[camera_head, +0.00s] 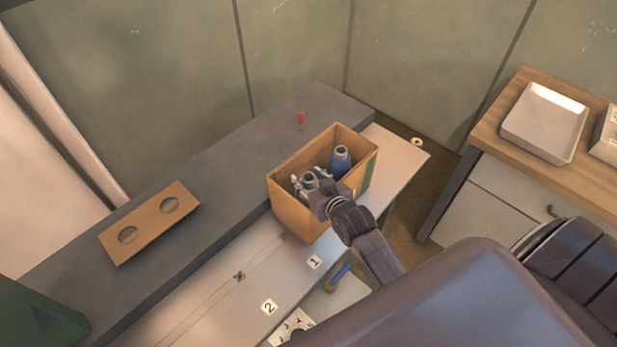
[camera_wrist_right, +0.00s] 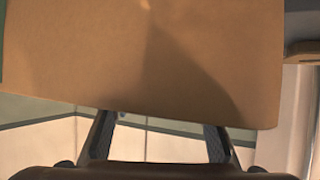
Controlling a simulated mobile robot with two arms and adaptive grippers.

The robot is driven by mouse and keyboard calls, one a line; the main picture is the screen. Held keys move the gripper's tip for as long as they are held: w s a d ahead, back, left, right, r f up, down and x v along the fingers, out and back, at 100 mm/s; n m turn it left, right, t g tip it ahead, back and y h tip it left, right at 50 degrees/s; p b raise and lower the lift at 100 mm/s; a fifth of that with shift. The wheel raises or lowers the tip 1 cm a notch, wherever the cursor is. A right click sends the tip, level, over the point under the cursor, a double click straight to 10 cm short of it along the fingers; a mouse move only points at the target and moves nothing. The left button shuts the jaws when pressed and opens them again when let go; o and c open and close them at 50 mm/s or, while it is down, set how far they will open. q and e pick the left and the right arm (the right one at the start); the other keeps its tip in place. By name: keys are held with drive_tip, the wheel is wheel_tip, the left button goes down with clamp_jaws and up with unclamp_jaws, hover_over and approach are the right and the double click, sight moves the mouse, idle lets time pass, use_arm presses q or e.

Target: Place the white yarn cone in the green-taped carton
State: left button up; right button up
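The green-taped carton (camera_head: 289,212) stands open on the bench, with green tape on its right end. A blue cone (camera_head: 340,163) with a grey tip stands inside at the right. My right gripper (camera_head: 311,184) reaches into the carton's left part from the front. A grey ring-shaped tip (camera_head: 309,178) shows between its fingers; the body below is hidden, so I cannot tell whether it is the white yarn cone. In the right wrist view, the fingers stand apart and a cardboard wall (camera_wrist_right: 150,60) hides their tips. My left gripper is out of view.
A brown board with two round holes (camera_head: 150,222) lies on the grey ledge (camera_head: 235,180) at left. A small red object (camera_head: 301,119) stands behind the carton. A pale tray (camera_head: 545,122) sits on the wooden counter at right. Number labels mark the pale front surface.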

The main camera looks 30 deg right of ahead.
drive_tip(key=shift+r, duration=0.2)
drive_tip(key=b+v, duration=0.1)
drive_tip(key=v, duration=1.1)
drive_tip(key=shift+f, duration=0.1)
idle(0.3)
